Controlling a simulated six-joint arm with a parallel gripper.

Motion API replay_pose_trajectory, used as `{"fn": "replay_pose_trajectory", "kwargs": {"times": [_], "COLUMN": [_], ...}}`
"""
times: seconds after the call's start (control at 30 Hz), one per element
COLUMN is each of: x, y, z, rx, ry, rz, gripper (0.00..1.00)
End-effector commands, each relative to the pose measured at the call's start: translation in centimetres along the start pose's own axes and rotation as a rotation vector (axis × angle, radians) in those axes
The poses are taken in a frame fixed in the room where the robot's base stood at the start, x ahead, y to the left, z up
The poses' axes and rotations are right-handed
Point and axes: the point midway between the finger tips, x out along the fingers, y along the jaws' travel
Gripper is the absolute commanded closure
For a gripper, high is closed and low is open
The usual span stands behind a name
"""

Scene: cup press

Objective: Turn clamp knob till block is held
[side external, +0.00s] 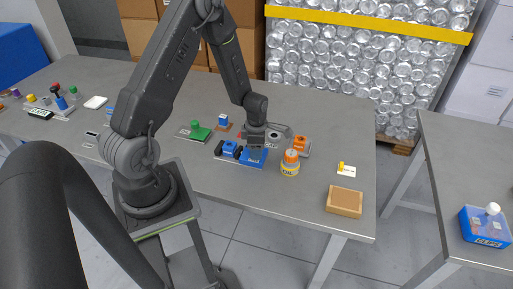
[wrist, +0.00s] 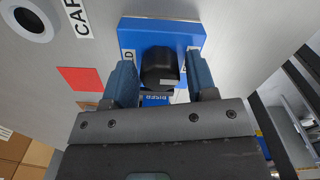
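In the side view my gripper (side external: 255,140) is down over the blue clamp body (side external: 254,158). The fingertips and knob are hard to make out there. A smaller blue piece (side external: 230,147) with dark parts around it sits just left; I cannot tell whether it is the block or is held.
A yellow-and-white bottle with an orange top (side external: 290,163) stands close right of my gripper. An orange fixture (side external: 300,145) is behind it, and a green piece (side external: 200,130) is to the left. A brown box (side external: 345,201) lies at the table's right end. Table space in front is clear.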

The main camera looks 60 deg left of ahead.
Motion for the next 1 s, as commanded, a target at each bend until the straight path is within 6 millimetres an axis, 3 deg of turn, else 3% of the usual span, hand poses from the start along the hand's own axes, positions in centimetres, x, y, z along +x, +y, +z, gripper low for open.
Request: {"fn": "replay_pose_trajectory", "kwargs": {"times": [0.4, 0.7, 1.0], "x": [-0.03, -0.04, -0.05], "y": [-0.01, 0.00, 0.01], "z": [0.00, -0.01, 0.00], "rx": [0.000, 0.042, 0.234], "ry": [0.000, 0.000, 0.000], "rz": [0.000, 0.000, 0.000], "gripper": [0.87, 0.87, 0.87]}}
